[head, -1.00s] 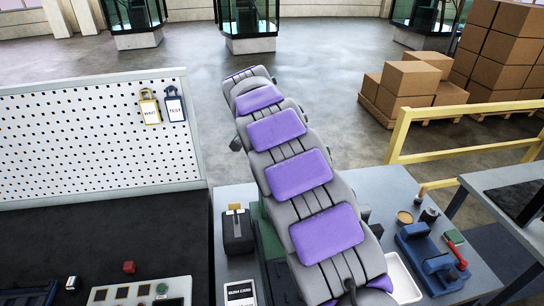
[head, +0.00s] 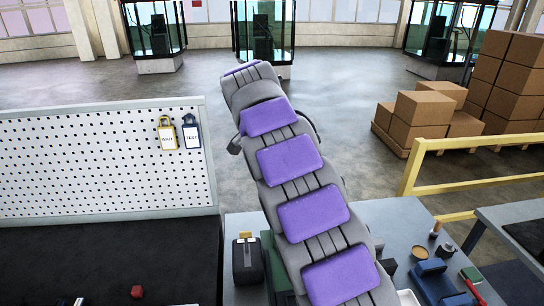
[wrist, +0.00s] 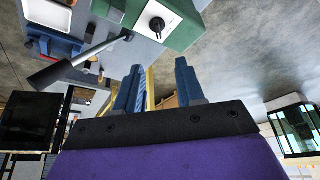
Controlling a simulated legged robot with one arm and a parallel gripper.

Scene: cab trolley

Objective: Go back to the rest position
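My gripper (wrist: 158,82) shows in the wrist view as two blue fingers standing apart, with nothing held between them. A yellow rail shows in the gap behind. In the head view my grey arm with purple pads reaches away over the table, and my gripper cannot be made out there. In the wrist view a green box with a black knob on a white panel (wrist: 157,22) is above the fingers, apart from them. A lever with a dark handle (wrist: 58,72) lies to its left.
A grey table (head: 395,215) holds a black box (head: 247,262), a blue fixture (head: 432,280) and a red-handled tool (head: 470,285). A white pegboard (head: 100,160) with two hanging tags stands left. A yellow rail (head: 480,188) and stacked cartons (head: 420,108) are right. Open floor lies beyond.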

